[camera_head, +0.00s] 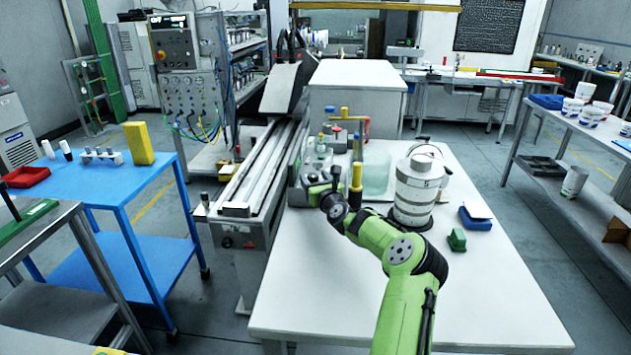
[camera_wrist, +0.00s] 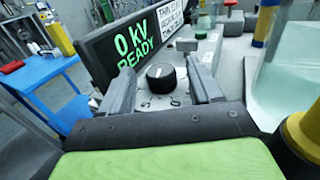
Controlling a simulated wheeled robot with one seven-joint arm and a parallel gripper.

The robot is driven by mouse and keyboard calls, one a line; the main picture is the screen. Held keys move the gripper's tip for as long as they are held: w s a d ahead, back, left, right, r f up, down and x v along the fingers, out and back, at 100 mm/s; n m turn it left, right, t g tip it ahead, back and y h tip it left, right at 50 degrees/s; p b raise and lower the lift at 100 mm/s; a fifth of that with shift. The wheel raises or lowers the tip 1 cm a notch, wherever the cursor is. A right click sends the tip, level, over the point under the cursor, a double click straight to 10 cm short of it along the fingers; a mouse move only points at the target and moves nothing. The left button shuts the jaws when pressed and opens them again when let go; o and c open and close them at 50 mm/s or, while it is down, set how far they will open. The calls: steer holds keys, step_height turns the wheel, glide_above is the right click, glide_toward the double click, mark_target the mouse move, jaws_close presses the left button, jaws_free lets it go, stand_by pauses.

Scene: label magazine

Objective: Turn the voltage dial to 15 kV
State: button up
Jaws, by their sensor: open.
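The voltage dial (camera_wrist: 162,78) is a black round knob on a grey panel, seen in the wrist view just beyond and between my fingertips. Marks are printed around it, too small to read. Behind it a dark display (camera_wrist: 135,38) shows "0 KV READY" in green. My gripper (camera_wrist: 162,88) is open, with one grey finger on each side of the dial and visible gaps to it. I cannot tell whether the fingertips reach down to its sides. In the head view my green arm reaches to the control unit (camera_head: 300,195), and the dial is hidden there.
A white sign (camera_wrist: 170,22) stands beside the display. A clear tank (camera_wrist: 288,65) and yellow-capped posts (camera_wrist: 303,135) stand close on the right. On the white table (camera_head: 420,310) are a ringed white cylinder (camera_head: 415,190), a green block (camera_head: 457,240) and a blue item (camera_head: 475,219). The table's front is clear.

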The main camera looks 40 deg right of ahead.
steer(key=shift+c, duration=0.3)
steer(key=c, duration=1)
steer(key=shift+o, duration=0.2)
steer(key=shift+a+r+m+h+p, duration=0.1)
steer(key=shift+m+h+p, duration=0.2)
steer(key=shift+h+p, duration=0.25)
steer(key=m+g+h+p, duration=0.1)
steer(key=p, duration=0.1)
steer(key=m+g+h+p, duration=0.1)
steer(key=h+p, duration=0.1)
steer(key=p, duration=0.1)
steer(key=shift+w+a+r+m+g, duration=0.2)
steer(key=shift+a+m+g, duration=0.1)
steer(key=shift+g, duration=0.1)
steer(key=m+g+h+p, duration=0.1)
steer(key=p, duration=0.1)
steer(key=m+g+h+p, duration=0.1)
steer(key=p, duration=0.1)
steer(key=shift+w+a+f+g+h, duration=0.1)
steer(key=shift+w+g+h, duration=0.05)
steer(key=shift+g+h, duration=0.15)
steer(key=shift+w+f+m+g+h+p, duration=0.15)
steer(key=shift+m+g+h+p, duration=0.6)
steer(key=shift+m+g+p, duration=0.5)
steer(key=shift+g, duration=0.35)
